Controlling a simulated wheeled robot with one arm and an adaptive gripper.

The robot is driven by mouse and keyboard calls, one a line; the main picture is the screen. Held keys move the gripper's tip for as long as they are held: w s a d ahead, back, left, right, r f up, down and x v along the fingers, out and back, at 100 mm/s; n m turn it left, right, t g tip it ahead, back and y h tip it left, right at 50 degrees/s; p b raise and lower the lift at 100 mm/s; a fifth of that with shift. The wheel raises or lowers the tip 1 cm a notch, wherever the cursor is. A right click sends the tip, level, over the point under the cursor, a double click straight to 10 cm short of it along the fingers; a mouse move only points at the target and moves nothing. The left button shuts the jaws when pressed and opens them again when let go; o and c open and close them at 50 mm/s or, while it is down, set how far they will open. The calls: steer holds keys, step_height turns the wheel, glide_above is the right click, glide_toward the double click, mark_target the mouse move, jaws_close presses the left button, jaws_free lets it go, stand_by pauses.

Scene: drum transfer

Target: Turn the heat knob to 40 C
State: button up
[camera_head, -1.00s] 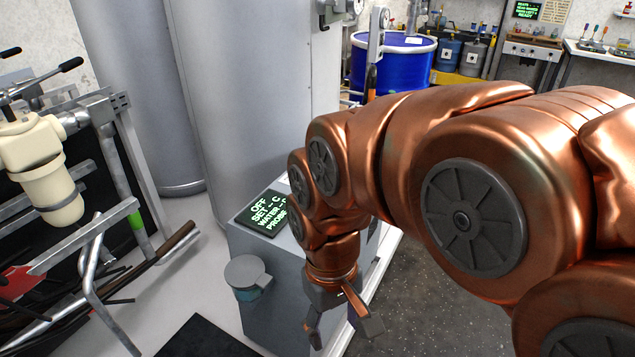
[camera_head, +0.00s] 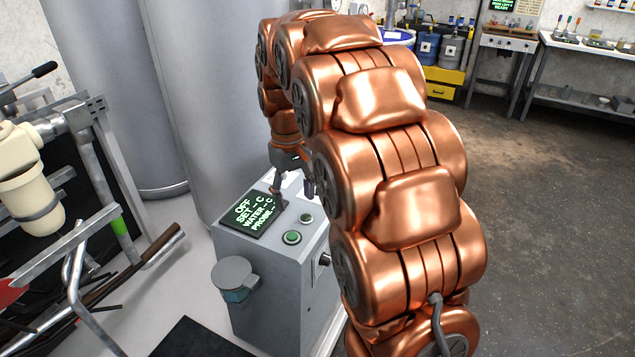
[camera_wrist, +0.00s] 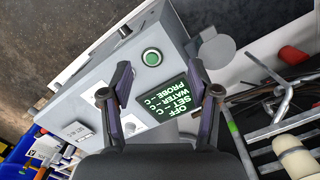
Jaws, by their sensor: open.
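The grey control box (camera_head: 262,275) stands at the centre left in the head view. A dark knob (camera_head: 325,259) sticks out of its right side face and also shows in the wrist view (camera_wrist: 125,31). I cannot read any scale on it. The sloped screen (camera_head: 262,212) on top reads OFF, SET - C, WATER - C and PROBE. My gripper (camera_wrist: 160,72) is open and empty above the top of the box, apart from the knob.
A grey round-lidded cup (camera_head: 235,275) is fixed to the box's left face. Tall grey cylinders (camera_head: 150,100) stand behind. A metal frame with pipes (camera_head: 75,240) fills the left. The floor (camera_head: 540,240) at the right is open.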

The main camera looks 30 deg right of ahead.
steer(key=w+d+f, duration=0.3)
steer(key=w+d, duration=0.7)
steer(key=w, duration=0.3)
steer(key=n+t+p, duration=0.1)
steer(key=p, duration=0.1)
glide_above(317, 184)
steer(key=f, duration=0.6)
steer(key=shift+s+a, duration=0.25)
steer(key=shift+w+d+f, duration=0.2)
steer(key=shift+d+f, duration=0.25)
steer(key=shift+a+f+p, duration=0.2)
steer(key=shift+f+p, duration=0.8)
steer(key=shift+f, duration=2.75)
steer(key=c, duration=1.2)
steer(key=shift+o, duration=0.2)
steer(key=shift+f+b, duration=0.1)
steer(key=shift+b, duration=0.3)
